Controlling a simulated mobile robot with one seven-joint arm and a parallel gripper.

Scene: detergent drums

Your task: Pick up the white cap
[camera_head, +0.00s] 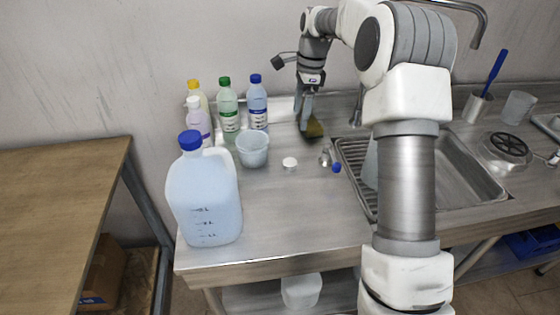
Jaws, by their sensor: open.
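The white cap (290,164) lies on the steel counter (300,220), right of the translucent measuring cup. It is small, round and in plain sight. My gripper (305,122) points down above the back of the counter, behind and slightly right of the cap, and apart from it. It is open. Whether its fingers touch the dark green-brown object (315,129) close beside them cannot be told from this view.
A large blue-capped jug (205,200) stands front left, with several bottles (228,105) and the measuring cup (252,150) behind it. A blue cap (336,168) and a small metal piece (325,157) lie right of the white cap. The sink (465,180) is further right.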

